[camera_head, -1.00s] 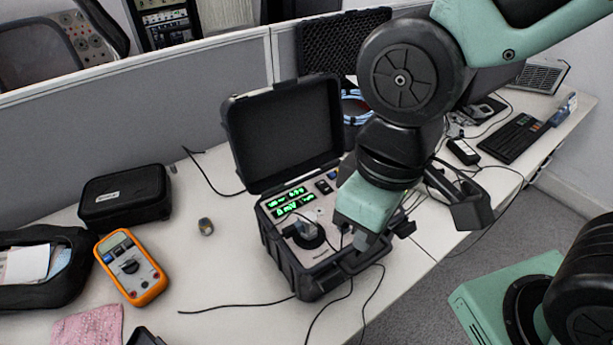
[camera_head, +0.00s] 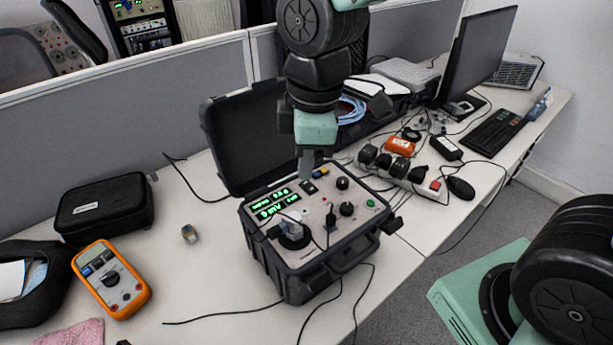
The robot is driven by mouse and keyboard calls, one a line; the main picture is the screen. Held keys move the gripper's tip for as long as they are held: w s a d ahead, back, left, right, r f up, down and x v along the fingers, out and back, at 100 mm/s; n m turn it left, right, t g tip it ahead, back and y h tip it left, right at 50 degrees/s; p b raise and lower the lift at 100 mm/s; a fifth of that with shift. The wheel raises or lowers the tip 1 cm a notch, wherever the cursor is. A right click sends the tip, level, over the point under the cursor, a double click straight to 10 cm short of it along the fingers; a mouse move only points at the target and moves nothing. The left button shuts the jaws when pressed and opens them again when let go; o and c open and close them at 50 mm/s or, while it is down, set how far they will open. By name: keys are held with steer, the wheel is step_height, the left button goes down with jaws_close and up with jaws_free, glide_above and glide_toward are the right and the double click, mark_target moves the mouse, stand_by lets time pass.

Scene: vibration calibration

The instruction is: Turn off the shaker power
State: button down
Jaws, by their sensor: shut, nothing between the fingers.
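The shaker unit is an open black case (camera_head: 318,284) on the desk, its lid (camera_head: 240,140) raised at the back. Its light panel has a lit green display (camera_head: 282,204), a black rocker switch (camera_head: 308,187), black knobs, a green button (camera_head: 370,202) and a round black mount holding a small sensor (camera_head: 294,233). My gripper (camera_head: 306,174) points down with its fingers together and empty, at the panel's back edge just behind the rocker switch. I cannot tell whether the fingertips touch the panel. The switch's position is too small to read.
An orange multimeter (camera_head: 112,279), a black pouch (camera_head: 105,206) and a small metal piece (camera_head: 189,234) lie to the left. A power strip (camera_head: 432,188) with several plugs, a mouse (camera_head: 461,188) and a keyboard (camera_head: 506,131) are to the right. Cables cross the desk front.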

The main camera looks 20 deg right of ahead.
mark_target(305, 182)
steer(key=w+d+f+n+b, duration=0.1)
steer(key=w+d+n, duration=0.5)
steer(key=w, duration=0.6)
steer(key=shift+f+t, duration=0.4)
steer(key=shift+f, duration=0.25)
steer(key=f, duration=0.4)
steer(key=w+f+p, duration=0.1)
steer(key=f, duration=0.9)
steer(key=shift+w+a, duration=0.3)
steer(key=shift+w, duration=0.05)
steer(key=shift+p, duration=0.35)
